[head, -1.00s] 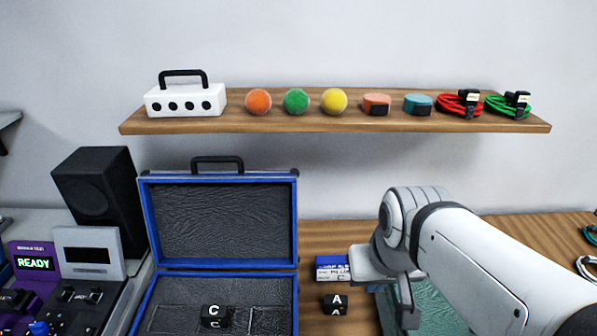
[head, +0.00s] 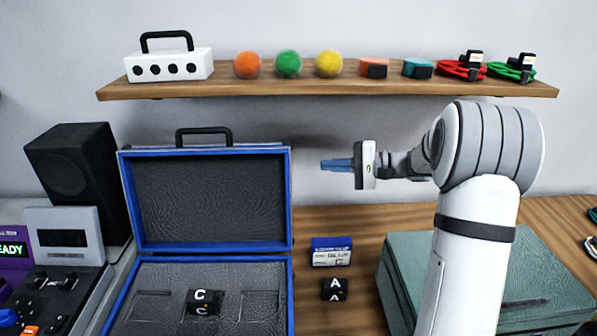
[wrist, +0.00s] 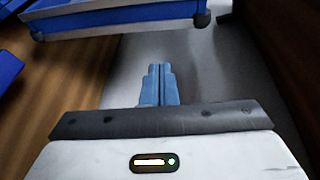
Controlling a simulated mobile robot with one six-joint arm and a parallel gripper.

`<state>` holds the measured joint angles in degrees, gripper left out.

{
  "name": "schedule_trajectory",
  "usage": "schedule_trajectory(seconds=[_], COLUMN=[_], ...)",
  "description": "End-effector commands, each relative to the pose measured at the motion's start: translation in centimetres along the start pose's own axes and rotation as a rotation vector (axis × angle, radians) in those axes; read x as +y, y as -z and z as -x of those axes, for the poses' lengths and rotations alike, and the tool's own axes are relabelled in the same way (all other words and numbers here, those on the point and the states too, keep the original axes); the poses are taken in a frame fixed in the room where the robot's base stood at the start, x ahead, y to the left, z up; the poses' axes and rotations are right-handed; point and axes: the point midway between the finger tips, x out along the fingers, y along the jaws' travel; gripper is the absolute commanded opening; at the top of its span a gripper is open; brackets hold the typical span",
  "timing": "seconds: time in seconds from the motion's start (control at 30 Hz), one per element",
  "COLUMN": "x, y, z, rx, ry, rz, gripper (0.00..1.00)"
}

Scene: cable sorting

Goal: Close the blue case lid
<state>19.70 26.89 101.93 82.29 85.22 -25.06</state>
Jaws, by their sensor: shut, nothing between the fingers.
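The blue case (head: 270,262) stands open on the table in the head view, its black-lined lid (head: 210,200) upright at the back with a dark handle on top. A black block marked C (head: 203,302) lies inside the case base. My gripper (head: 322,165) is shut and empty, held in the air to the right of the lid's upper part and pointing left. It does not touch the lid. In the wrist view the blue fingers (wrist: 158,82) are together, and a blue edge of the case (wrist: 120,22) crosses the top.
A blue box (head: 331,252) and a black block marked A (head: 334,289) lie right of the case. A green case (head: 398,262) is behind my arm. A speaker (head: 80,185) stands left of the lid. A wooden shelf (head: 330,90) with several items hangs above.

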Motion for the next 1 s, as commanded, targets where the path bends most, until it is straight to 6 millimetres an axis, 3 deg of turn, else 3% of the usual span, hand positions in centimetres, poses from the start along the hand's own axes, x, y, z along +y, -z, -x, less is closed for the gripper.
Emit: schedule_trajectory(seconds=[0.1, 0.27, 0.73, 1.0], x=[0.2, -0.1, -1.0, -0.8], y=[1.9, 2.4, 2.3, -1.0], z=[0.5, -0.4, -9.8, -8.3], rx=[0.016, 0.019, 0.016, 0.019], ry=[0.067, 0.088, 0.083, 0.084], rz=[-0.001, 0.001, 0.000, 0.000], gripper=[0.00, 0.00, 0.00, 0.00])
